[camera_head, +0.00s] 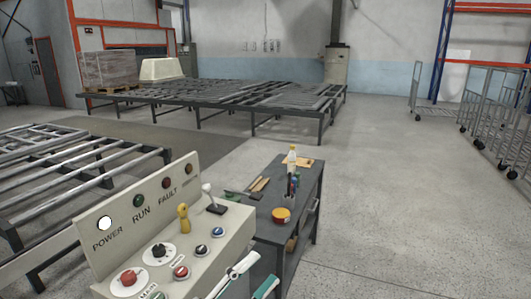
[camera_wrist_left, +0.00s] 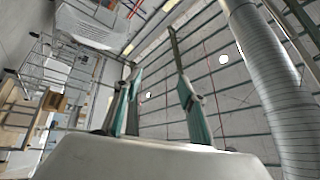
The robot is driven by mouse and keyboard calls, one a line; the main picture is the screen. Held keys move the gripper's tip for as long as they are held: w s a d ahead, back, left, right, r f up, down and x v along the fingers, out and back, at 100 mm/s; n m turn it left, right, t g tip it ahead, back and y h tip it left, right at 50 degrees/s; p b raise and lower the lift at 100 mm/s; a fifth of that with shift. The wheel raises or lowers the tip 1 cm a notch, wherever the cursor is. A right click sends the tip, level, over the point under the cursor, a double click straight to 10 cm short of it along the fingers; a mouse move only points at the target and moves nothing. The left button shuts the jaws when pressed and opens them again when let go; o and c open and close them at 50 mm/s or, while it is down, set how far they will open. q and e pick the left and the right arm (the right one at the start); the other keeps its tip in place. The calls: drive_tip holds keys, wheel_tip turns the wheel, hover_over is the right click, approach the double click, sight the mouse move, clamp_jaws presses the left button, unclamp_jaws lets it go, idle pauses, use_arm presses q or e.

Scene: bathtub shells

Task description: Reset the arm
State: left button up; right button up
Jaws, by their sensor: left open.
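My left gripper (camera_head: 264,268) shows at the bottom of the head view, just right of the control panel (camera_head: 105,255). Its white and teal fingers are spread apart with nothing between them. In the left wrist view the two fingers (camera_wrist_left: 158,82) point up towards the ceiling, parted and empty. I cannot tell whether the gripper touches the panel's right edge. The panel has a lit white POWER lamp (camera_head: 104,223), a red knob (camera_head: 129,278), a yellow switch (camera_head: 183,217) and a joystick (camera_head: 207,190). My right gripper is not in view.
A roller conveyor (camera_head: 80,165) lies at left. Wire trolleys (camera_head: 490,105) stand at far right. The floor (camera_head: 400,190) right of the bench is clear.

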use_arm(q)
drive_tip(key=a+f+n+t+y, duration=0.2)
drive_tip(key=a+f+n+y, duration=0.5)
drive_tip(key=f, duration=0.4)
drive_tip(key=s+a+f+n+g+y, duration=0.2)
drive_tip(key=s+a+f+n, duration=0.1)
drive_tip(key=f, duration=0.5)
drive_tip(key=s+a+f+n+g+y, duration=0.2)
drive_tip(key=s+a+f+n, duration=0.2)
drive_tip(key=s+f, duration=0.2)
drive_tip(key=s+a+f+n+g+y, duration=0.1)
drive_tip(key=s+a+f+n+y, duration=0.2)
drive_tip(key=f, duration=0.8)
drive_tip(key=shift+s+a+n+g, duration=0.4)
drive_tip(key=shift+s+a+n, duration=0.3)
